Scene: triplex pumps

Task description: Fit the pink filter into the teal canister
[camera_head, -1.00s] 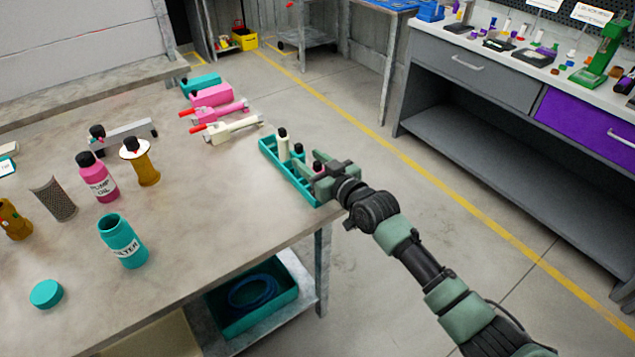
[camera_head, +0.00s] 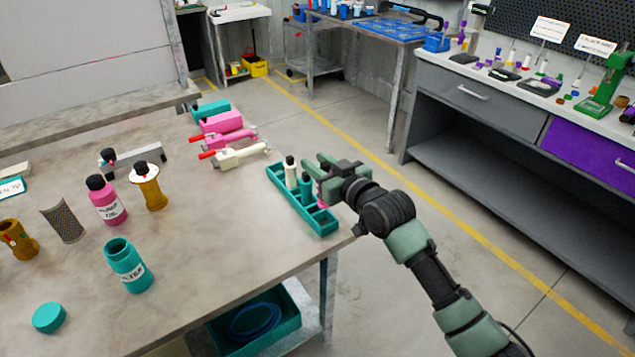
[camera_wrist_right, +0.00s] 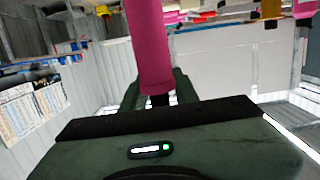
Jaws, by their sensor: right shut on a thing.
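The pink filter (camera_wrist_right: 147,45) is a smooth pink cylinder gripped between the fingers of my right gripper (camera_wrist_right: 158,97) in the right wrist view. In the head view my right gripper (camera_head: 318,170) is above the teal rack at the table's right edge. Only a small bit of the pink filter (camera_head: 322,199) shows below the fingers there. The teal canister (camera_head: 125,266) stands upright with its mouth open at the front left of the table, apart from the gripper. Its label is turned forward. My left gripper is not in view.
The teal rack (camera_head: 322,224) holds a cream bottle (camera_head: 291,174) and a teal one (camera_head: 305,184). A teal lid (camera_head: 49,317), a pink oil bottle (camera_head: 106,202) and a mesh cylinder (camera_head: 63,221) are near the canister. Bare table lies between rack and canister.

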